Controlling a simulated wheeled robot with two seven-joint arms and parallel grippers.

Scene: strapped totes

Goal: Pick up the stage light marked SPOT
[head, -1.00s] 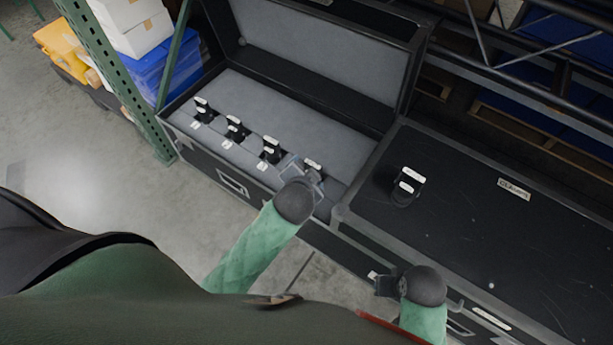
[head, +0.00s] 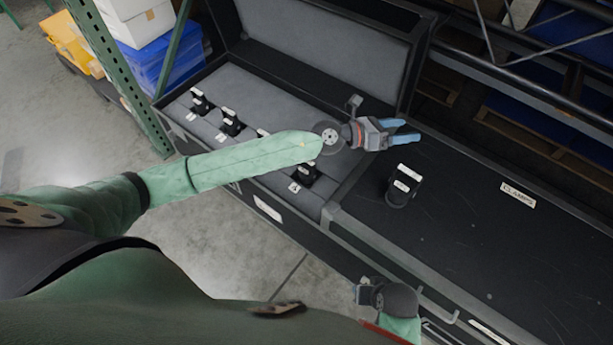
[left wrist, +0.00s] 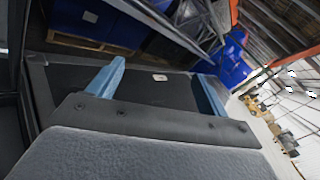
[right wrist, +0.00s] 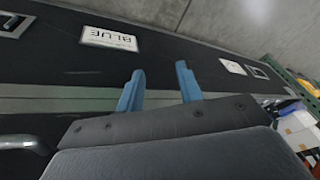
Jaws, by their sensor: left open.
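Several black stage lights with white labels are in view; I cannot read which is SPOT. In the open case's grey foam (head: 285,98) stand a far-left light (head: 200,100), a second (head: 231,121), a third (head: 263,132) mostly hidden behind my left forearm, and one at the right end (head: 306,174), partly covered by the arm. Another light (head: 403,186) stands on the closed case's lid (head: 470,235). My left gripper (head: 411,131) is open and empty above the lid, up-picture from that light. My right gripper (head: 357,291) is open and empty by the case's front edge.
The lid bears a label reading CLAMPS (head: 518,195). A label reading BLUE (right wrist: 108,38) shows on a case side in the right wrist view. A green rack post (head: 120,80) stands left, with a blue bin (head: 165,62) behind. The lid's right part is clear.

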